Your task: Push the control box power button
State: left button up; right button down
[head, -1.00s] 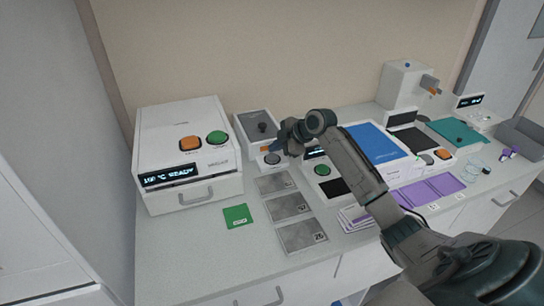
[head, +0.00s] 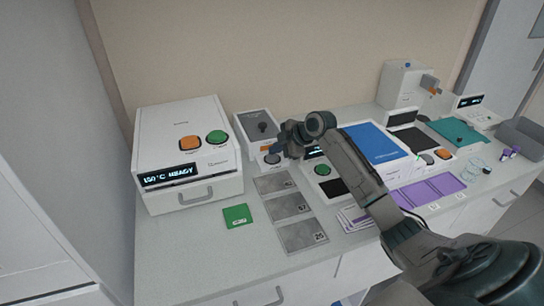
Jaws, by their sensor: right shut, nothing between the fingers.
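My right gripper (head: 276,150) is shut and empty, reaching in from the right. Its fingertips are above the front of a small white box (head: 243,131) with a dark top and black knob. A round grey button (head: 272,158) is on this box's front, just below the fingertips; I cannot tell whether they touch. Right of it, partly behind my arm, is another unit with a small display and a green button (head: 322,169). Which unit is the control box is not clear. My left gripper is not in view.
A large white heater (head: 190,192) with a display, orange button and green button stands at left. A green card (head: 237,216) and grey plates (head: 289,207) lie in front. A blue panel (head: 375,142) and purple sheets (head: 425,193) are right of my arm.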

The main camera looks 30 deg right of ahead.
aim_at(276, 156)
jog(key=shift+s+a+f+b, duration=0.15)
jog(key=shift+f+b, duration=0.05)
jog(key=shift+f, duration=0.2)
jog(key=shift+s+a+f+b, duration=0.1)
jog(key=shift+s+f+b, duration=0.1)
jog(key=shift+f, duration=0.2)
dwell(0.8)
jog(key=shift+w+d+r+p, duration=0.15)
jog(key=shift+r+p, duration=0.25)
jog(key=shift+r, duration=0.2)
jog(key=shift+w+r, duration=0.15)
jog(key=shift+w+d, duration=0.1)
jog(key=shift+w, duration=0.05)
jog(key=shift+r, duration=0.1)
jog(key=shift+w+r+p, duration=0.1)
jog(key=shift+r+p, duration=0.1)
jog(key=shift+p, duration=0.1)
jog(key=shift+d+r+p, duration=0.1)
jog(key=shift+r+p, duration=1.85)
jog(key=shift+r, duration=0.85)
